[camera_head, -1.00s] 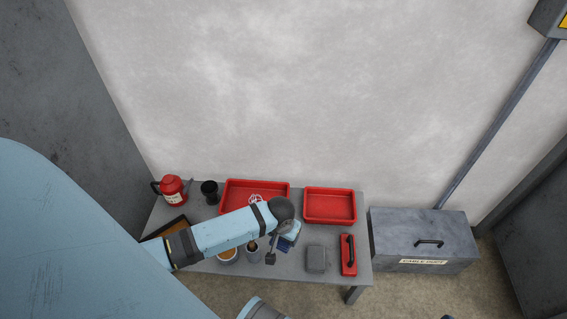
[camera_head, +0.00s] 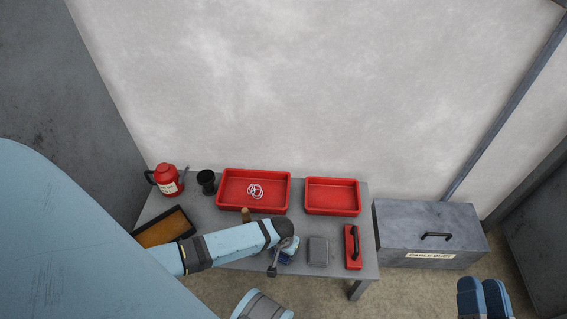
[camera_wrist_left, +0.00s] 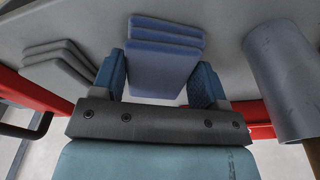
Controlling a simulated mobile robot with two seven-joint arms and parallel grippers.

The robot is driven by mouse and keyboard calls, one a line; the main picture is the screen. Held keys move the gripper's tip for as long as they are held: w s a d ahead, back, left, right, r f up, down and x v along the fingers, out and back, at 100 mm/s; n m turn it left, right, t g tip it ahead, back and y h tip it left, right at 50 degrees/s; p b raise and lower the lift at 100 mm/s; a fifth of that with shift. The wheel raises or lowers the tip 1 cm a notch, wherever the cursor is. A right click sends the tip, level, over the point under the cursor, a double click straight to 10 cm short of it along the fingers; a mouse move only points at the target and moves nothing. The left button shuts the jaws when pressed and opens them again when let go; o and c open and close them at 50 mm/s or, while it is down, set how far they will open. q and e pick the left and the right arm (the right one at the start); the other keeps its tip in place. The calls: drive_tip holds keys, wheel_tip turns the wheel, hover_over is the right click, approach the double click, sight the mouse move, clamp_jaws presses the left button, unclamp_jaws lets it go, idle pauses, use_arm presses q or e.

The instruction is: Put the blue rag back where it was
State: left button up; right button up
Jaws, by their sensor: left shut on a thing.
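The blue rag (camera_wrist_left: 165,58) is a folded, layered blue cloth between the two fingers of my left gripper (camera_wrist_left: 160,80) in the left wrist view. The gripper is shut on it. In the head view a small part of the blue rag (camera_head: 285,259) shows below the end of my left arm, over the table (camera_head: 345,272). I cannot tell whether the rag touches the tabletop. My right gripper (camera_head: 485,298) is at the bottom right of the head view, off the table, with its blue fingers together and nothing seen between them.
A folded grey cloth (camera_head: 318,251) and a red tool with a black handle (camera_head: 353,247) lie right of the rag. Two red trays (camera_head: 225,202) (camera_head: 332,212) stand behind. A grey cylinder (camera_wrist_left: 285,80) is close to the left gripper. A grey box (camera_head: 425,215) stands right of the table.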

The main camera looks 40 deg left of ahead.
drive_tip(key=shift+r, duration=0.1)
use_arm(q)
drive_tip(key=o, duration=0.9)
drive_tip(key=r+p, duration=0.2)
drive_tip(key=r, duration=0.3)
drive_tip(key=shift+s+r+p, duration=0.1)
drive_tip(key=shift+s+p, duration=0.1)
drive_tip(key=shift+p, duration=0.15)
wheel_tip(320, 180, up, 7)
drive_tip(key=s+p, duration=0.1)
drive_tip(key=p, duration=0.1)
drive_tip(key=shift+p, duration=0.35)
use_arm(e)
drive_tip(key=shift+d+f+g+h, duration=0.5)
drive_tip(key=shift+d+f+h, duration=0.1)
drive_tip(key=shift+f, duration=0.35)
drive_tip(key=shift+d+f+g+h, duration=0.5)
drive_tip(key=shift+d+f+h, duration=0.1)
drive_tip(key=shift+f, duration=0.35)
use_arm(q)
drive_tip(key=shift+d, duration=0.1)
